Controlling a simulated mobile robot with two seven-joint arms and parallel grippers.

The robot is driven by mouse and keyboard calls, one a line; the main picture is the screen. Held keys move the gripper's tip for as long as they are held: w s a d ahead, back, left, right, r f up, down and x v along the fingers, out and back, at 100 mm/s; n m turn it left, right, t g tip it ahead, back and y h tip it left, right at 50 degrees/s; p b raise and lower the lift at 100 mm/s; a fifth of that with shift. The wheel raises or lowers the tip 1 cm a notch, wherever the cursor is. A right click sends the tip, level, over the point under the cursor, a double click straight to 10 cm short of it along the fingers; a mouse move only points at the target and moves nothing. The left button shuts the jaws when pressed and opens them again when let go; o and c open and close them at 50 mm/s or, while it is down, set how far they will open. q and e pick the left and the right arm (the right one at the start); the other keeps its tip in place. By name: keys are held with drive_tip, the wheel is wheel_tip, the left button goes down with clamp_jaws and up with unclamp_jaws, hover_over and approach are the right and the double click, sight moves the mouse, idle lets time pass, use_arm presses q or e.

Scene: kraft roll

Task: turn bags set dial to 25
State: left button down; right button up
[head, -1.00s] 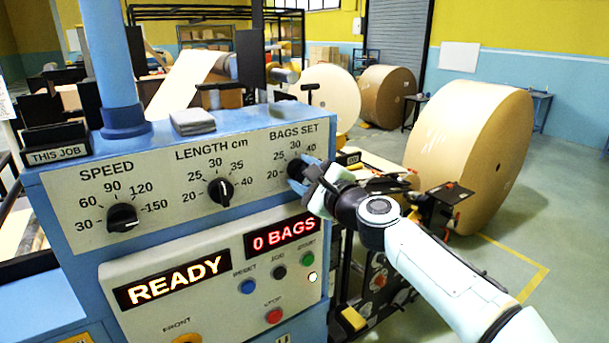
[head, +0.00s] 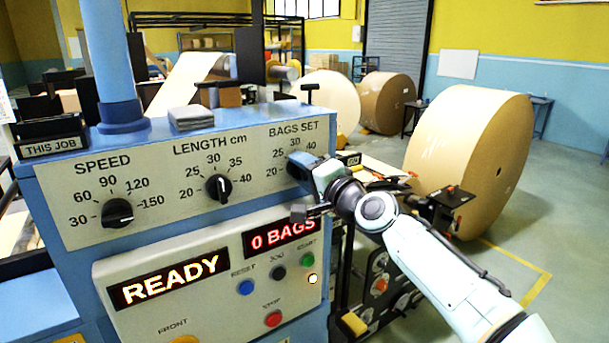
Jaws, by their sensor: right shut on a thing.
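The BAGS SET dial (head: 294,169) is at the right end of the blue machine's upper panel, with marks 20, 25, 30 and 40 around it. My right gripper (head: 303,170) is shut on this dial, reaching in from the right. The gripper covers most of the knob, so its pointer cannot be read. My left gripper is not in view.
Below, a lower panel shows READY (head: 169,279) and 0 BAGS (head: 281,237), with a blue reset button (head: 246,287), a green start button (head: 308,259) and a red stop button (head: 273,319). Large kraft rolls (head: 463,160) stand behind.

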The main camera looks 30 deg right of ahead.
drive_tip(key=n+b, duration=0.1)
drive_tip(key=n, duration=0.4)
drive_tip(key=shift+n+b, duration=0.3)
idle(0.4)
drive_tip(key=o, duration=1.1)
drive_tip(key=shift+c, duration=0.2)
drive_tip(key=s+d+b, duration=0.1)
drive_tip(key=s+b, duration=0.2)
drive_tip(key=s, duration=1)
drive_tip(key=shift+s+b, duration=0.2)
drive_tip(key=shift+b, duration=0.1)
